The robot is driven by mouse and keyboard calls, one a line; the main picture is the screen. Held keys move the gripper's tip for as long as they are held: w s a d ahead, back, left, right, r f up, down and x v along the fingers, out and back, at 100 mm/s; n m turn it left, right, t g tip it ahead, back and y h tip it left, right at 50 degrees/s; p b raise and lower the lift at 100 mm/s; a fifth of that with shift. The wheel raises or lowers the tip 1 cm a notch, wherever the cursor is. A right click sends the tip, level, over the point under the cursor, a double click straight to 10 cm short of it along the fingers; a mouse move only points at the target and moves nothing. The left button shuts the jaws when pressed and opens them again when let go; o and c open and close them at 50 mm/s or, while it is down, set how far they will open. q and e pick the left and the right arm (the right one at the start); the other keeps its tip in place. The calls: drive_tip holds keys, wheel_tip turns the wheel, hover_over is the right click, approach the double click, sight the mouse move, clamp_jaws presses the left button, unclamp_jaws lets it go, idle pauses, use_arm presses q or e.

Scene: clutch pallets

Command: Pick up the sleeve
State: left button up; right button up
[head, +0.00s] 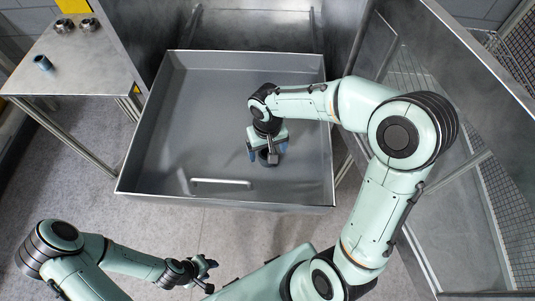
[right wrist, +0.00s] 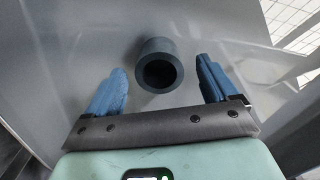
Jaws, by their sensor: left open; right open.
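A dark blue-grey hollow sleeve (right wrist: 160,46) stands in the grey bin, its round opening facing the camera in the right wrist view. My right gripper (head: 267,153) is down inside the bin, open, with its blue fingers on either side of the sleeve. In the right wrist view a gap shows between the sleeve and each finger. In the head view the gripper mostly hides this sleeve (head: 268,160). My left gripper (head: 211,276) is open and empty over the floor, outside the bin at the bottom.
The bin (head: 150,188) has raised walls and a front handle (head: 221,183); its visible floor is otherwise empty. A table (head: 75,75) at left holds another blue-grey ring-shaped part (head: 43,63) and two metal parts (head: 64,26). A metal panel (head: 450,130) stands at right.

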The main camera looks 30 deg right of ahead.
drive_tip(key=shift+f, duration=0.85)
drive_tip(key=shift+r, duration=0.1)
drive_tip(key=c, duration=1.5)
